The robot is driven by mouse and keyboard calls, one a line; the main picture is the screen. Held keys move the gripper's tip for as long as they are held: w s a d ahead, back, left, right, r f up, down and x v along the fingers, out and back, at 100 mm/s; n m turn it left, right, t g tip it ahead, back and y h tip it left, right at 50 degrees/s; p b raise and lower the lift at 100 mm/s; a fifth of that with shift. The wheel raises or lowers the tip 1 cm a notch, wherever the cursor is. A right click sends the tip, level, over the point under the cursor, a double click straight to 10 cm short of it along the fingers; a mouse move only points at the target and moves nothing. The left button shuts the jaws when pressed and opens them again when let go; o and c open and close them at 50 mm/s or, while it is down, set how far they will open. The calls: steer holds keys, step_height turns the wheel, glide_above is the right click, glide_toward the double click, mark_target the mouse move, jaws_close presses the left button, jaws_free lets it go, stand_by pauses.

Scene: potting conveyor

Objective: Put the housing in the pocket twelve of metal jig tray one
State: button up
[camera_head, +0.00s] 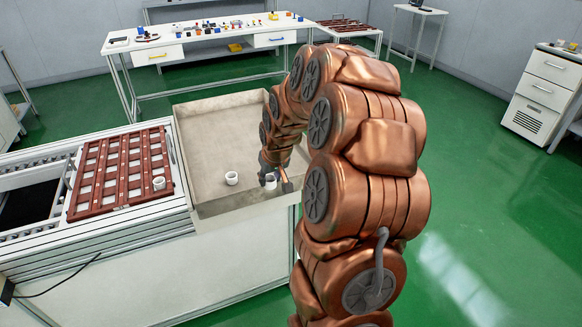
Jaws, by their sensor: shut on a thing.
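My gripper (276,183) is at the front right of the shallow beige bin. It is shut on a white cup-shaped housing (271,181), low in the bin; I cannot tell whether the housing touches the floor. A second white housing (231,178) stands upright in the bin to the left of my gripper. The reddish-brown jig tray (77,203) lies on the conveyor at the left, with a grid of pockets. A white housing (158,183) stands at the tray's front right corner. Pocket numbers cannot be read.
The beige bin (205,118) has raised walls and adjoins the conveyor (95,243); its back part is bare. A black cable (62,281) lies at the conveyor's front. A white workbench (205,42) with small parts stands behind. Green floor is free at the right.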

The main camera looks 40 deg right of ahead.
steer(key=w+a+f+n, duration=0.1)
steer(key=w+a, duration=0.1)
steer(key=a, duration=1.1)
steer(key=w+a+f+n+y, duration=0.1)
steer(key=w+a+f+n, duration=0.1)
steer(key=a, duration=1)
steer(key=shift+w+a, duration=0.4)
steer(key=shift+w, duration=0.15)
steer(key=shift+w, duration=0.1)
